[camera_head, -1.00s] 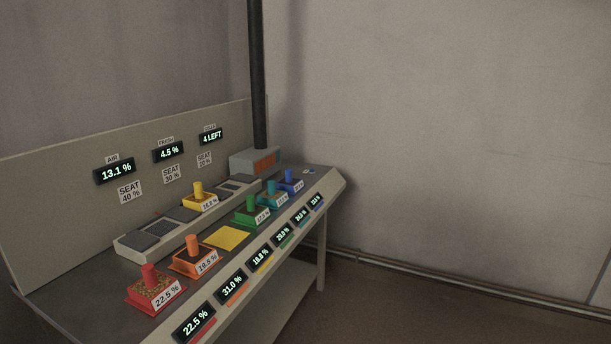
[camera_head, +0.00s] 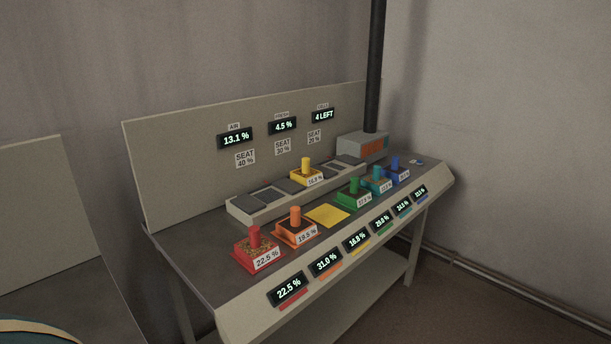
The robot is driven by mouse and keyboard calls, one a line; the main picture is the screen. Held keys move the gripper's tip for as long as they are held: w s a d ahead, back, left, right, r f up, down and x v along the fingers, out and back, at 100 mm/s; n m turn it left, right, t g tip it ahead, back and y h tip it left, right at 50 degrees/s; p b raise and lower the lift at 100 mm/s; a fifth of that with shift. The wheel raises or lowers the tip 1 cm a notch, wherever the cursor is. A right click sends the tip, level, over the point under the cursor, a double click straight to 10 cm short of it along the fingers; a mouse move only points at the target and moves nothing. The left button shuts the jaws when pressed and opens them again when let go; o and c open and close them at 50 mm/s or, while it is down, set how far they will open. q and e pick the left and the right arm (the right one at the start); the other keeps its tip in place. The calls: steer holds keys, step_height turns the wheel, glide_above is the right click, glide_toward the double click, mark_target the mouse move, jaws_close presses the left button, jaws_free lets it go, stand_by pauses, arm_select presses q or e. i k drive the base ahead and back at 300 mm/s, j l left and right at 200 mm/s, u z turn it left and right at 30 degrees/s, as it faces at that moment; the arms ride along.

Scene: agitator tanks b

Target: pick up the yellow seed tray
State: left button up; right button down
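The yellow seed tray (camera_head: 306,176) sits on the raised grey rack (camera_head: 262,207) at the back of the bench, in one of its dark seats. It has an upright yellow knob and a white label that seems to read 16.8 %. A flat yellow square (camera_head: 327,216) lies bare on the bench top in front of it, between the orange and green trays. Neither of my grippers shows in the head view.
A red tray (camera_head: 256,250), orange tray (camera_head: 296,230), green tray (camera_head: 353,195), teal tray (camera_head: 377,182) and blue tray (camera_head: 397,172) line the bench. A grey box (camera_head: 362,147) with a dark pipe (camera_head: 375,70) stands behind. Floor shows at right.

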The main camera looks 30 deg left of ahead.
mark_target(307, 176)
steer(key=i+u, duration=0.15)
steer(key=u, duration=0.25)
steer(key=i+l+u, duration=0.15)
steer(key=u, duration=0.3)
steer(key=i+l+u, duration=0.3)
steer(key=l, duration=0.35)
steer(key=i+l+u, duration=0.15)
steer(key=l, duration=0.25)
steer(key=i+l, duration=0.2)
steer(key=l, duration=0.15)
steer(key=i+l, duration=0.2)
steer(key=l, duration=0.15)
steer(key=i+l+u, duration=0.1)
steer(key=l, duration=0.25)
steer(key=i, duration=0.1)
